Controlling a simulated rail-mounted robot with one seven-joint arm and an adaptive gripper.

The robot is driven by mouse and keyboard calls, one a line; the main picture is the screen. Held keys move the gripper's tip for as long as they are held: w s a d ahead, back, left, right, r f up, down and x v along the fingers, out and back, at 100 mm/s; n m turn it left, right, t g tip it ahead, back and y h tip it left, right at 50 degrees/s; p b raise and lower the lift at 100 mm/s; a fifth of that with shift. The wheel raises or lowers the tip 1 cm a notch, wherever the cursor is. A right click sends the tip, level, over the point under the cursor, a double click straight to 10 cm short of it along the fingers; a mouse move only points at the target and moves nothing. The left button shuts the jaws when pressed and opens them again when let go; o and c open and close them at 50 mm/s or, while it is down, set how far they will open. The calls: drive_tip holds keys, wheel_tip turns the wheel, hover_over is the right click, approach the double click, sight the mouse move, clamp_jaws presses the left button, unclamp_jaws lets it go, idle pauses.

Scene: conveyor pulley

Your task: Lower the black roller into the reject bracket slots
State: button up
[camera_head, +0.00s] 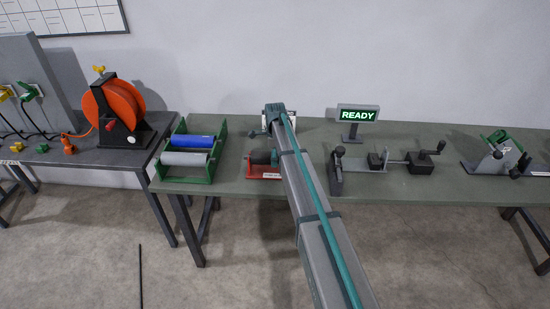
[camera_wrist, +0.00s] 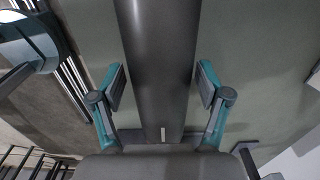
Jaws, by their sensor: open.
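The black roller (camera_head: 261,157) lies at the red reject bracket (camera_head: 262,174), left of my arm on the green table. Its right part is hidden by my arm, and I cannot tell how deep its ends sit in the slots. In the wrist view the dark roller (camera_wrist: 157,60) runs from the top edge down between my fingers. My gripper (camera_wrist: 160,87) is open, one finger on each side of the roller, with a gap at both pads. The bracket does not show clearly in the wrist view.
A green rack (camera_head: 182,180) with a blue roller (camera_head: 194,141) and a grey roller (camera_head: 184,159) stands close on the left. A READY sign (camera_head: 358,115) and a crank fixture (camera_head: 376,167) stand right of my arm. An orange reel (camera_head: 113,105) is on the left table.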

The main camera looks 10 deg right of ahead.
drive_tip(key=shift+r+p, duration=0.6)
drive_tip(key=shift+r, duration=0.95)
drive_tip(key=o, duration=0.5)
drive_tip(key=shift+c, duration=0.2)
drive_tip(key=shift+f, duration=0.1)
